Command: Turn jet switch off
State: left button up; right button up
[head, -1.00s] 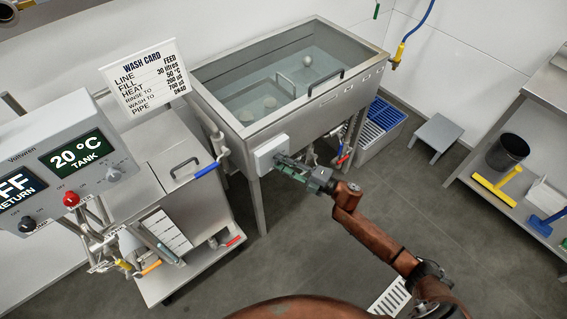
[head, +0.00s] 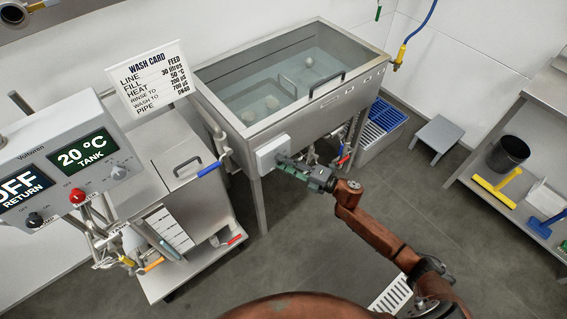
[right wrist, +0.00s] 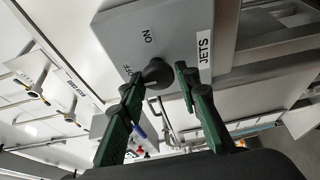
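The jet switch box (head: 272,152) is a pale grey box on the front of the steel wash tank (head: 262,128). In the right wrist view the box (right wrist: 185,28) carries a JETS label, ON and OFF marks and a dark round knob (right wrist: 157,73). I cannot make out which mark the knob points to. My right gripper (head: 285,160) is at the box. In the right wrist view its green fingers (right wrist: 158,80) are apart, one on each side of the knob, with a gap showing on the right. Contact on the left side is unclear. My left gripper is not in view.
A control panel (head: 55,160) with a 20 °C tank display stands at left, beside a wheeled steel unit (head: 180,165). A wash card (head: 148,78) hangs above. Floor (head: 450,205) is open there.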

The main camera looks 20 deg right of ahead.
jog(key=shift+o, duration=1.3)
jog(key=v, duration=1.2)
